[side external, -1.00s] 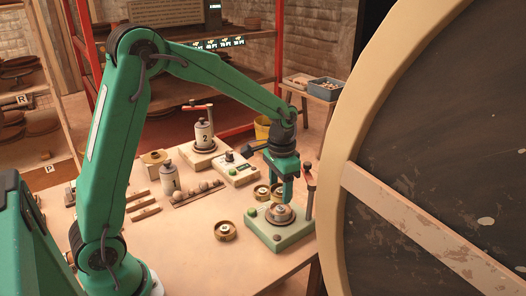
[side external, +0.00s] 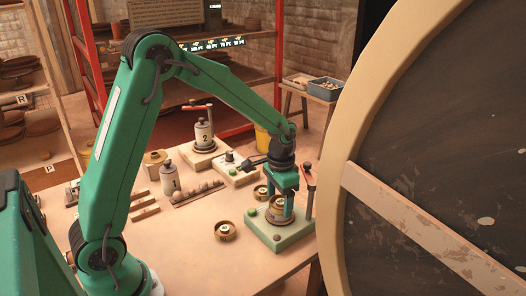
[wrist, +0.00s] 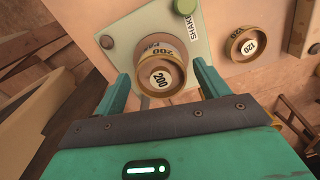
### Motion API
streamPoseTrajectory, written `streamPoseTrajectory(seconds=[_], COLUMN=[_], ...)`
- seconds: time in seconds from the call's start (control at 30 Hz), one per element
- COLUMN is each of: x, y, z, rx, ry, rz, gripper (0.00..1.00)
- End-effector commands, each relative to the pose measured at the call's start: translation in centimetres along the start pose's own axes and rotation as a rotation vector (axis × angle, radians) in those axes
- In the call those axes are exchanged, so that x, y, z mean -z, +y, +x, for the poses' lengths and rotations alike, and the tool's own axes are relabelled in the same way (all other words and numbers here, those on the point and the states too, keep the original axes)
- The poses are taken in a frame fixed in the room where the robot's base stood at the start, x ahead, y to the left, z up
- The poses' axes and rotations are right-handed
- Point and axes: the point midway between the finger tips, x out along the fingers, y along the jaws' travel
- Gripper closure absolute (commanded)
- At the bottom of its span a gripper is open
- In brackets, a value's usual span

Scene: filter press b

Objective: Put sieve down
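A brass sieve marked 200 sits on the pan of the green shaker plate (side external: 290,240), between the two fingers of my gripper (side external: 280,200). In the wrist view the 200 sieve (wrist: 162,75) shows its label facing up, with a PAN mark on the part beneath. My green gripper (wrist: 161,78) has one finger on each side of it, with a narrow gap showing on both sides, so it looks open. A 120 sieve (wrist: 248,45) lies beside the shaker. Contact under the sieve is partly hidden.
A loose sieve (side external: 225,231) lies left of the shaker. A red-handled post (side external: 309,177) stands close at its right. A control box (side external: 237,170), weights and a row of small pieces lie behind. The front table is bare.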

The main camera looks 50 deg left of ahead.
Motion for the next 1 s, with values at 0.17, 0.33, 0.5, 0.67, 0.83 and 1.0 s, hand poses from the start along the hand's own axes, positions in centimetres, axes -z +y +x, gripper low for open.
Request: streamPoseTrajectory(seconds=[0.17, 0.33, 0.5, 0.67, 0.83, 1.0], x=[0.0, 0.0, 0.1, 0.1, 0.1, 0.1], y=[0.0, 0.0, 0.0, 0.0, 0.0, 0.0], z=[0.0, -0.1, -0.8, -2.4, -5.0, -7.8], rx=[0.000, 0.000, 0.001, 0.001, 0.001, 0.001], ry=[0.000, 0.001, 0.003, 0.005, 0.006, 0.005], rz=[0.000, 0.000, 0.000, 0.000, 0.000, 0.000], gripper=[0.23, 0.23, 0.23, 0.23, 0.23, 0.23])
